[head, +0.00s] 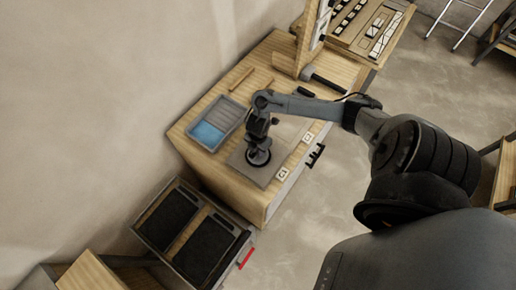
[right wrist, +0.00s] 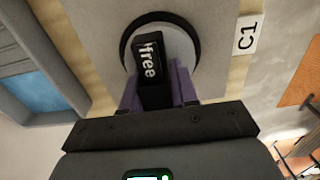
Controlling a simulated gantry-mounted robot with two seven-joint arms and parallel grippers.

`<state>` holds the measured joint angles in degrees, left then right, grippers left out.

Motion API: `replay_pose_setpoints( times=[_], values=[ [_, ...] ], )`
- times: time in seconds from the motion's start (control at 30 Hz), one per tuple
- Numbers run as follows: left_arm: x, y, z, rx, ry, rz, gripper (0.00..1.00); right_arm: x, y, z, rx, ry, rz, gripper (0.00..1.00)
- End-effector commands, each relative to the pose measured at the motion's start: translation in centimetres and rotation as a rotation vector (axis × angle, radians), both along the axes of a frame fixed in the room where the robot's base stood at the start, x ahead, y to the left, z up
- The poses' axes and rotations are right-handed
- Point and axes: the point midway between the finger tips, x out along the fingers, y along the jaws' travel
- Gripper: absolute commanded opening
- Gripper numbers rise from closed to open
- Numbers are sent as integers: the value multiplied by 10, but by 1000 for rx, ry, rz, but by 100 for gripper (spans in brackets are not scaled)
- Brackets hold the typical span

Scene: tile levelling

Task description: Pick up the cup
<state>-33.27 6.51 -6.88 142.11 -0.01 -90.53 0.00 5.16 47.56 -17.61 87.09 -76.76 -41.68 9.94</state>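The cup is a dark round suction cup (head: 257,157) on a grey tile (head: 243,169) on the workbench. In the right wrist view the cup (right wrist: 187,48) shows as a black ring around a pale disc, with a black handle lettered "free" across it. My right gripper (head: 259,141) is above the cup. Its purple fingers, in the right wrist view (right wrist: 157,88), lie along both sides of the handle with no clear gap. They look shut on it. The cup appears to rest on the tile. My left gripper is not in view.
A grey tray with a blue part (head: 213,125) lies left of the tile. A mallet (head: 320,80) and a wooden strip (head: 241,78) lie farther back. White labels (head: 282,173) sit along the bench's right side. A dark two-panel case (head: 205,245) stands below the bench's near end.

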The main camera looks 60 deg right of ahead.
Motion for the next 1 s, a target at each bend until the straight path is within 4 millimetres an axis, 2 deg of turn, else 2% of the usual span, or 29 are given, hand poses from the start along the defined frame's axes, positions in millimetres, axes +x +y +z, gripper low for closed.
replay_pose_setpoints(
  times=[0.03, 0.1, 0.57, 0.77, 0.9, 1.0],
  values=[
    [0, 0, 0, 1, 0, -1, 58, 0, 0, 0, 0, 0, 0, 10],
    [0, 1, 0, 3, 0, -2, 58, 0, 0, 0, 0, 0, 0, 0],
    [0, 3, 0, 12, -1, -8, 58, 1, 0, 7, 0, -3, 1, 0],
    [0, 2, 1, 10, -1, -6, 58, 2, 0, 24, -1, -4, 2, 0],
    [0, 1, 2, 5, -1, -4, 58, 2, 0, 45, -1, -4, 3, 0],
    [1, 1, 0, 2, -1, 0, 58, -19, -9, 52, -5, 2, 2, 0]
  ],
)
